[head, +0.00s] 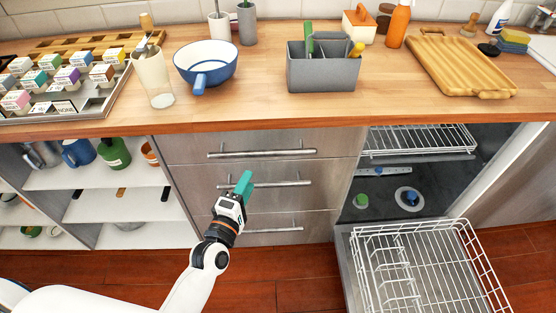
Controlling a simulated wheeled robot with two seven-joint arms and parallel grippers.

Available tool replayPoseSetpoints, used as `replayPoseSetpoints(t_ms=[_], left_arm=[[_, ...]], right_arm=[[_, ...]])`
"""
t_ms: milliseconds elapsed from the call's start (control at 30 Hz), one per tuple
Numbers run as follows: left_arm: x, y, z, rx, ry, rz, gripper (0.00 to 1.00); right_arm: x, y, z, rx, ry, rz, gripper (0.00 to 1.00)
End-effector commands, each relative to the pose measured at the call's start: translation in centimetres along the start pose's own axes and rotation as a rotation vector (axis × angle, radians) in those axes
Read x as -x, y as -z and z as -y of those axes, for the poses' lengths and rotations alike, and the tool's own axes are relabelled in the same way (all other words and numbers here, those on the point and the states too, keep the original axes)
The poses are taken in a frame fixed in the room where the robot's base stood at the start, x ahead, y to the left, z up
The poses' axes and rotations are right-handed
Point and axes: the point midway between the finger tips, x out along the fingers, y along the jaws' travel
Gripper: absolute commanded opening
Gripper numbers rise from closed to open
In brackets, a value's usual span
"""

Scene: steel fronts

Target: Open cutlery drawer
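A stack of three steel-fronted drawers sits under the wooden counter. The top drawer (190,147), middle drawer (190,182) and bottom drawer (290,222) all look closed. Each has a horizontal bar handle: top (262,153), middle (285,184), bottom (270,230). No label shows which one holds cutlery. My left gripper (244,184), with teal fingertips, is in front of the middle drawer and overlaps its handle near the middle. I cannot tell whether it touches the handle or whether the fingers are apart. My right gripper is out of view.
The dishwasher on the right is open, with its lower rack (425,265) pulled out over the floor. Open shelves (130,205) with cups stand on the left. The counter (235,105) holds a blue-white pan (206,62), a grey caddy (322,74) and a wooden tray (460,65).

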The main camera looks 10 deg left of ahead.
Motion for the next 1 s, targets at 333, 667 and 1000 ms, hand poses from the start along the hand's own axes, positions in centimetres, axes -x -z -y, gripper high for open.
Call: replayPoseSetpoints(t_ms=[333,667,1000], left_arm=[[-6.3,0.0,0.1,-0.002,0.001,0.000,0.40],[-11.0,0.0,0.0,-0.004,-0.002,-0.001,0.40],[-11.6,0.0,-0.1,-0.004,-0.003,-0.001,0.40]], right_arm=[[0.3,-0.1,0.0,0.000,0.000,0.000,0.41],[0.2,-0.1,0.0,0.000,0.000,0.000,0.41],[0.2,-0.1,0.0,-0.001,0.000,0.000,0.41]])
